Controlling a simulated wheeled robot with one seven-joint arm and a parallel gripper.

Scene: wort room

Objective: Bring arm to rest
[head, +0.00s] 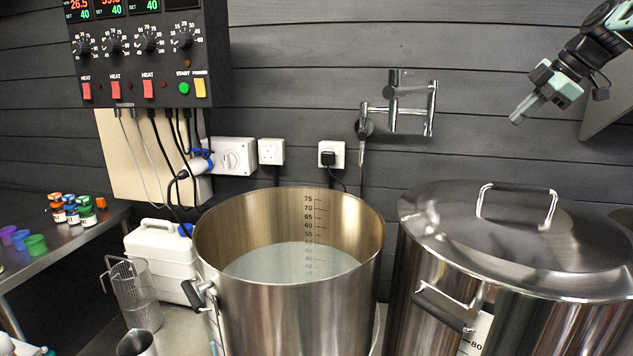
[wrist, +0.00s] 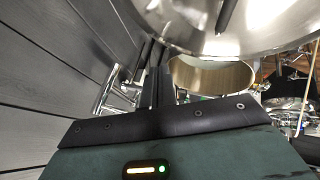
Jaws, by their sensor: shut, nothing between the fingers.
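My gripper (head: 524,108) is at the upper right in the head view, in the air above the lidded steel pot (head: 560,245) and in front of the dark panelled wall. Its fingers are together, point down and to the left, and hold nothing. In the wrist view the dark fingers of my gripper (wrist: 158,85) stick up from the green gripper body, with nothing between them. The gripper touches nothing that I can see.
An open steel pot (head: 300,325) with liquid stands in the middle. A wall tap (head: 395,105) juts out left of my gripper. A control box (head: 150,50) hangs upper left. A metal bench (head: 60,240) with small jars is at the left edge. Air above the open pot is clear.

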